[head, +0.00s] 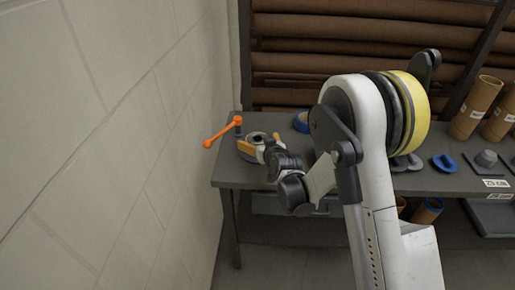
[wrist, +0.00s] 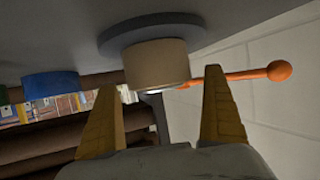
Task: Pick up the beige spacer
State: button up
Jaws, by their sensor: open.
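The beige spacer (wrist: 157,66) is a short round cylinder in the wrist view, with a wider dark grey disc (wrist: 112,38) at its base against the tabletop. My gripper (wrist: 160,84) is open, its two yellow fingers apart on either side of the spacer's near end. I cannot tell whether either finger touches it. In the head view my gripper (head: 258,147) is at the left end of the table, at a round piece with a dark centre (head: 257,136). My fingers and wrist hide part of that piece there.
A blue ring (head: 302,122) lies to the right. Cardboard tubes (head: 475,105) and flat blue and grey pieces are farther right on the table (head: 232,177).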

jog(key=shift+w+a+f, duration=0.2)
jog(key=shift+w+f, duration=0.05)
jog(key=shift+w, duration=0.35)
jog(key=c, duration=1.3)
jog(key=shift+r, duration=0.15)
